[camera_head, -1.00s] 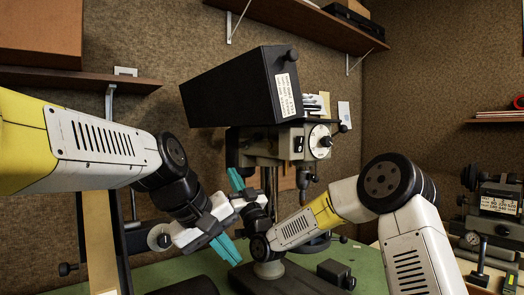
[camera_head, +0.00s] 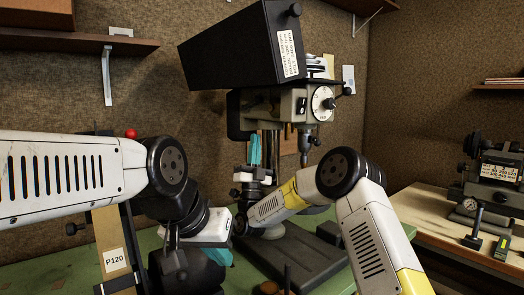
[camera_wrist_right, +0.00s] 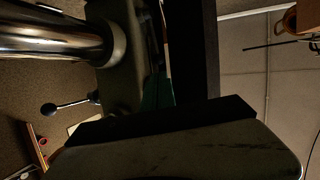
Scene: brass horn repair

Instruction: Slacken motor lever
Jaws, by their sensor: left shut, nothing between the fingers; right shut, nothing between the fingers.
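The drill press (camera_head: 281,105) stands on the green bench with a black box-shaped cover (camera_head: 240,52) on top. A short black-knobbed lever (camera_head: 347,90) sticks out at the right of its head. I cannot tell which part is the motor lever. My right gripper (camera_head: 255,150) is shut and empty, its teal fingers pointing up just below the left part of the head. The right wrist view shows a shiny metal cylinder and a black ball-ended lever (camera_wrist_right: 60,106), apart from the dark shapes near me. My left gripper (camera_head: 218,256) is shut and empty, low at the press's left, partly hidden by its wrist.
A sander with a P120 belt (camera_head: 114,259) stands at the left behind my left arm. A wall shelf (camera_head: 75,48) is above it. A side bench (camera_head: 440,212) at the right holds a machine (camera_head: 492,178) and a dial gauge (camera_head: 470,205).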

